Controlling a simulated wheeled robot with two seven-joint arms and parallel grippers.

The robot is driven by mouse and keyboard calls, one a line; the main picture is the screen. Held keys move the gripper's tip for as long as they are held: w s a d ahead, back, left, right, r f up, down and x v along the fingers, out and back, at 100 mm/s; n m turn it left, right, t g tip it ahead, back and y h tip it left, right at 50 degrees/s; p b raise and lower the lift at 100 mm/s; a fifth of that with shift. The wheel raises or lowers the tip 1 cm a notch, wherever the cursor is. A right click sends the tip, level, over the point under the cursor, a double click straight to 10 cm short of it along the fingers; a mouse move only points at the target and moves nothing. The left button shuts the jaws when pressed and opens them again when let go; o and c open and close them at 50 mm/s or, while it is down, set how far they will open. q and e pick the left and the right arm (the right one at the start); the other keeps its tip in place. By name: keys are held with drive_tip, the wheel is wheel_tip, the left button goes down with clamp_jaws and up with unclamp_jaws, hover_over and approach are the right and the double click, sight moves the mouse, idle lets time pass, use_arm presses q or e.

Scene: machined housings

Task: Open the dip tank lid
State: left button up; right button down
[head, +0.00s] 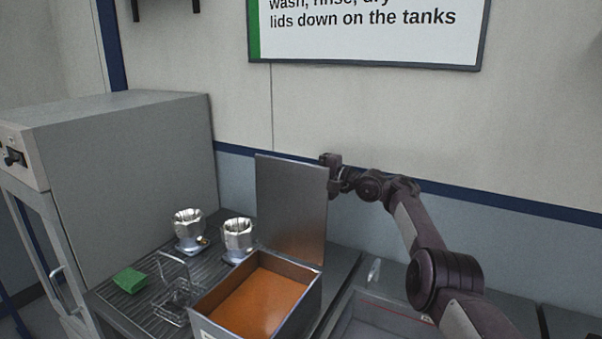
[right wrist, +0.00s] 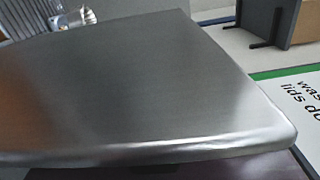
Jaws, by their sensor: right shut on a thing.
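The dip tank (head: 312,301) is a square metal box with orange-brown liquid (head: 258,303) inside. Its grey metal lid (head: 290,205) stands about upright at the tank's back edge, so the tank is open on top. My right gripper (head: 331,172) is shut on the lid at its upper right edge. In the right wrist view the lid (right wrist: 140,85) fills most of the picture, and the fingertips cannot be made out clearly. My left gripper is not in view.
Two machined housings (head: 188,224) (head: 237,236) stand on the ribbed drainboard (head: 115,300) left of the tank. A wire basket (head: 178,290) and a green cloth (head: 129,280) lie there too. A grey cabinet (head: 140,150) stands at left. A sink basin (head: 370,320) is right of the tank.

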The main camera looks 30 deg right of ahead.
drive_tip(key=c, duration=1.5)
unclamp_jaws()
drive_tip(key=shift+a, duration=0.1)
drive_tip(key=shift+v, duration=0.8)
drive_tip(key=b+v, duration=0.1)
drive_tip(key=v, duration=0.4)
drive_tip(key=shift+s+f+b, duration=0.15)
drive_tip(key=shift+s+b, duration=0.05)
drive_tip(key=shift+b, duration=0.15)
drive_tip(key=shift+s+d, duration=0.35)
